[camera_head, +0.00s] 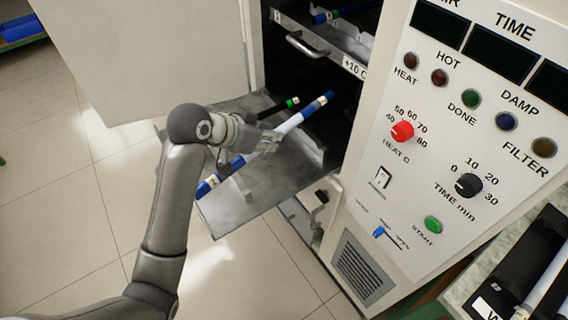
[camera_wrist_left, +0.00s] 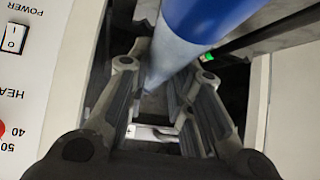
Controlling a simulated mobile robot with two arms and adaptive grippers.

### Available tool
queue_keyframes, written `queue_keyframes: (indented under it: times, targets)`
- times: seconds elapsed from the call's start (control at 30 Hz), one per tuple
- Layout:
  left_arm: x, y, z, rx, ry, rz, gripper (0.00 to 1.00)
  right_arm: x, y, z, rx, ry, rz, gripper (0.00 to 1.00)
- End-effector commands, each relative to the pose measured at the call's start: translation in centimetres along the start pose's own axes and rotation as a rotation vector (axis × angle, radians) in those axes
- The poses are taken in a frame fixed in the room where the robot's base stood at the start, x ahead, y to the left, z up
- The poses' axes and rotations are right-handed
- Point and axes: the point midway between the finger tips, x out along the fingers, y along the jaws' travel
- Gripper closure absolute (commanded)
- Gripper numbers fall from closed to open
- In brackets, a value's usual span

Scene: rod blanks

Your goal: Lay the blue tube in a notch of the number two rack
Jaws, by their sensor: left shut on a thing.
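A white tube with blue ends (camera_head: 293,121), the blue tube, slants over a pulled-out grey metal rack (camera_head: 240,208) at the cabinet's opening. My left gripper (camera_head: 268,141) is shut on its middle part. In the left wrist view the tube (camera_wrist_left: 180,50) runs between the fingers (camera_wrist_left: 160,112), its blue band toward the top. I cannot tell whether the tube touches the rack or hangs just above it. No number is readable on this rack, and its notches are mostly hidden by my gripper and the tube. My right gripper is not in view.
A black rod with a green band (camera_head: 278,112) lies behind the tube. An upper rack (camera_head: 340,48) with a handle and a "+10 C" label holds a blue-banded rod (camera_head: 335,14). The open door (camera_head: 150,50) stands left; the control panel (camera_head: 450,150) stands right.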

Motion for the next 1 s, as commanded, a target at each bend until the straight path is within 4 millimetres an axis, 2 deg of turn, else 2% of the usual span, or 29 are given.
queue_keyframes:
  times: [0.03, 0.1, 0.33, 0.47, 0.7, 0.87, 1.0]
  targets:
    - [1.4, -0.1, -0.1, 0.039, -0.005, 0.036, 1.0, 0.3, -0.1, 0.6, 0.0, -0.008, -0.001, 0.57]
    - [2.7, -0.1, -0.3, 0.08, -0.004, 0.082, 1.0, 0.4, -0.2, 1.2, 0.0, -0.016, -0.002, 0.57]
    - [4.9, -0.4, -0.6, 0.142, 0.0, 0.152, 1.0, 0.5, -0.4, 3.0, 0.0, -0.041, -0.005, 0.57]
    - [6.2, -0.3, 0.8, 0.142, -0.003, 0.162, 1.0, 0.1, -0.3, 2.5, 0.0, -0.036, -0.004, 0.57]
    - [8.8, -0.4, 3.5, 0.143, 0.0, 0.159, 1.0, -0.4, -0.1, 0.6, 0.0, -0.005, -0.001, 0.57]
    - [9.6, -0.4, 4.4, 0.144, 0.001, 0.159, 1.0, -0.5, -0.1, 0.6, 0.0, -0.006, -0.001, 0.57]
    - [10.9, -0.3, 5.9, 0.141, -0.001, 0.16, 1.0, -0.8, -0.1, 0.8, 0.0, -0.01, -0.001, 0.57]
